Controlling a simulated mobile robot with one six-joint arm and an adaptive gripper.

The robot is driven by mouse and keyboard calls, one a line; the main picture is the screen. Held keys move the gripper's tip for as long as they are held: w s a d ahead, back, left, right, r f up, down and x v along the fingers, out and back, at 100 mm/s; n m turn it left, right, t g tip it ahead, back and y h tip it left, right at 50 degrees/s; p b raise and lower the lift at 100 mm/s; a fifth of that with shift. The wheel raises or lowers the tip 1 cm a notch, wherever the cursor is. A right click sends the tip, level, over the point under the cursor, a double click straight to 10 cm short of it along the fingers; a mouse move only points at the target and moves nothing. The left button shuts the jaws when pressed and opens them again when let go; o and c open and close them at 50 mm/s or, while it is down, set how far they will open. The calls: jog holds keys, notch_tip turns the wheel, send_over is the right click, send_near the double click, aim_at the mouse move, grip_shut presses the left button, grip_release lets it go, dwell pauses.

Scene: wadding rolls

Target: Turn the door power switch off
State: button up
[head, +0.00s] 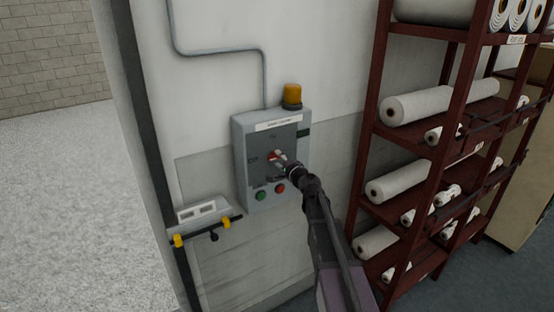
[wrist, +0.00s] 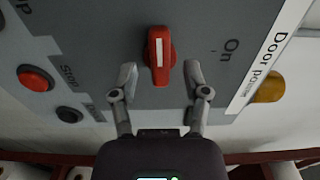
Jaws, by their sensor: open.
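The door power switch is a red rotary handle (wrist: 159,52) with a white stripe, on the dark panel of a grey wall box (head: 241,165). In the head view the handle (head: 272,156) is partly covered by my gripper (head: 283,160). In the wrist view my gripper (wrist: 161,76) is open, with one finger on each side of the handle's near end and visible gaps to both. The handle stands upright in that view, and an "On" label lies to its right. The depth between fingertips and handle is hard to tell.
A green button (head: 261,195) and a red button (head: 280,188) sit low on the box. An amber beacon (head: 292,93) stands on top. A dark red rack (head: 430,165) with white rolls stands close on the right. A small wall shelf (head: 203,211) is at lower left.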

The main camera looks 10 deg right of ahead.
jog(key=v, duration=1)
jog(key=shift+s, duration=0.2)
jog(key=shift+a+f, duration=0.1)
jog(key=s+a+f+n+g, duration=0.9)
jog(key=s+f+n+g, duration=0.1)
jog(key=s+f, duration=0.2)
jog(key=s+d+f+n+g+h, duration=0.1)
jog(key=s+d+f+g+h, duration=0.1)
jog(key=s, duration=0.5)
jog(key=s+d+f+n+g+h, duration=0.2)
jog(key=s+d+f+g+h, duration=0.1)
jog(key=s, duration=0.4)
jog(key=shift+d+f+n+g+h, duration=0.3)
jog(key=shift+f+g+h, duration=0.5)
jog(key=shift+f+h, duration=0.15)
